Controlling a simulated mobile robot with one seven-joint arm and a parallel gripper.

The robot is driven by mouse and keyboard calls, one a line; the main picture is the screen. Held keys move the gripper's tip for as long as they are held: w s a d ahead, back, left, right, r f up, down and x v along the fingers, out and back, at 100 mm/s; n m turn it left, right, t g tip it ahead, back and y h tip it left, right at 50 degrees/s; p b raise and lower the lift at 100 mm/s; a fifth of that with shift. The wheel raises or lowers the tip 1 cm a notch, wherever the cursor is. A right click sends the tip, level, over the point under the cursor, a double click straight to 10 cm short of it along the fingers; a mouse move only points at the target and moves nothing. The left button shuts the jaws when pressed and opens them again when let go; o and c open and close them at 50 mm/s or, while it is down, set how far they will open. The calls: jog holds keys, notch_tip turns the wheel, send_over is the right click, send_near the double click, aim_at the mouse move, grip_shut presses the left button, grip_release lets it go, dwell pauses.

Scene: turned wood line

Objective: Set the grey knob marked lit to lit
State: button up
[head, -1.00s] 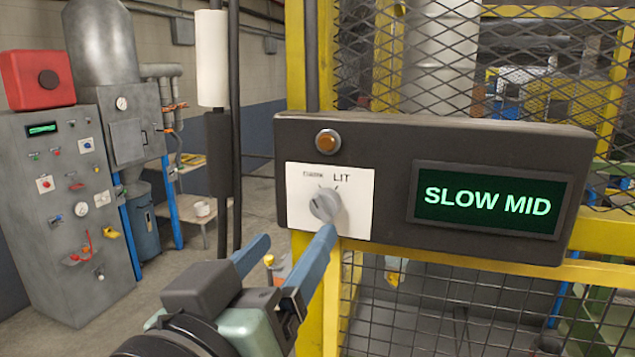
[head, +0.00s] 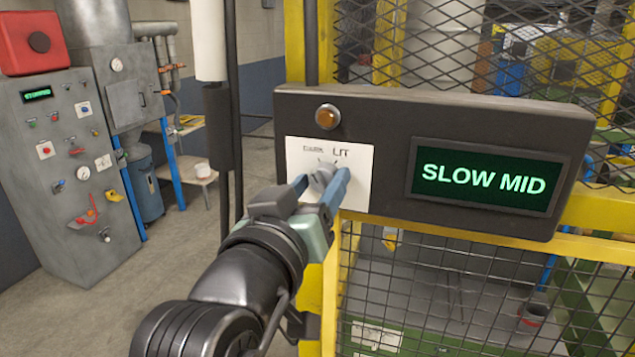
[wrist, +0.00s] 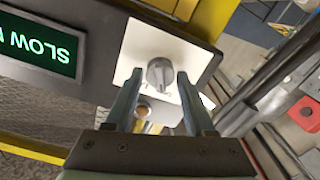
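The grey knob (head: 321,178) sits on a white plate (head: 361,190) on the dark panel, below the printed words DARK at left and LIT at right. Its pointer direction is hard to tell. The knob also shows in the wrist view (wrist: 160,73). My gripper (head: 321,182) is open, with one blue finger on each side of the knob. In the wrist view my gripper (wrist: 161,76) shows gaps between the fingertips and the knob. I cannot tell how far the tips reach along its depth.
A screen (head: 483,181) on the panel reads SLOW MID. An amber lamp (head: 327,116) sits above the plate. Yellow posts and wire mesh (head: 430,300) stand behind and below. A grey control cabinet (head: 60,210) stands at far left, with open floor before it.

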grip_shut()
jog(key=shift+m+b, duration=0.3)
jog(key=m+b, duration=0.4)
jog(key=m, duration=0.1)
jog(key=shift+f, duration=0.1)
jog(key=m+b, duration=0.2)
jog(key=m, duration=0.1)
jog(key=shift+d, duration=0.1)
jog(key=shift+m+b, duration=1.2)
jog(key=shift+m, duration=0.4)
jog(key=shift+r, duration=0.2)
jog(key=shift+o, duration=2)
grip_release()
